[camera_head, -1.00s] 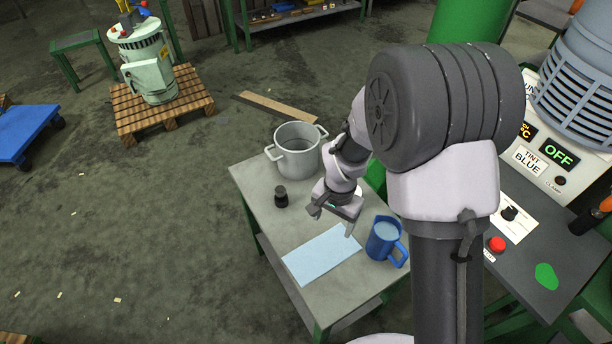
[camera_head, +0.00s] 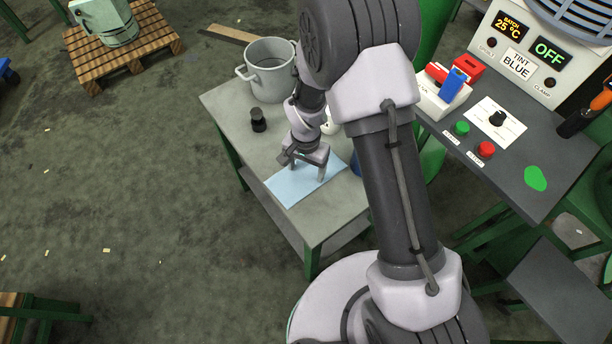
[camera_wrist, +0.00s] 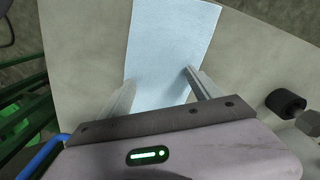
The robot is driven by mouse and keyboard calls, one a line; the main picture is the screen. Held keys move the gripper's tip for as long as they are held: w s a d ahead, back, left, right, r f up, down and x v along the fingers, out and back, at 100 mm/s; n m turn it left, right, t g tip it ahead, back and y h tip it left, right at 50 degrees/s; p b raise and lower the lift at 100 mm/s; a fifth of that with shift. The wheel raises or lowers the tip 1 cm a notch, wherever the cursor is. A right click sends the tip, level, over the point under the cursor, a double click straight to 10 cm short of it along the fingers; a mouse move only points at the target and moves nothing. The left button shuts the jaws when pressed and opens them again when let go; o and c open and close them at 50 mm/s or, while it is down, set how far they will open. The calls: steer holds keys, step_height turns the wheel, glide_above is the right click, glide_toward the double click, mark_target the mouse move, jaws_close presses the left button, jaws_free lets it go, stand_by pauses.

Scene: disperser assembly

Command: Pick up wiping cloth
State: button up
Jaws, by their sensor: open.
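The wiping cloth (camera_head: 293,188) is a flat light-blue rectangle lying near the front of the grey table (camera_head: 318,222). My gripper (camera_head: 306,170) is over the cloth's back part, with its fingers pointing down. In the wrist view the cloth (camera_wrist: 170,45) runs between and beyond the two fingers of my gripper (camera_wrist: 155,88). The fingers are apart with nothing gripped between them. I cannot tell whether the fingertips touch the cloth. The gripper hides part of the cloth's near end in the wrist view.
A grey pot (camera_head: 270,72) and a small black knob-like object (camera_head: 258,121) stand on the table. A blue mug (camera_head: 355,164) beside the cloth is mostly hidden by my arm. A control bench with a green button (camera_head: 461,129) and a red button (camera_head: 486,149) is at right.

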jaws_close()
stand_by(0.6)
step_height(320, 180, up, 12)
steer(key=p, duration=0.8)
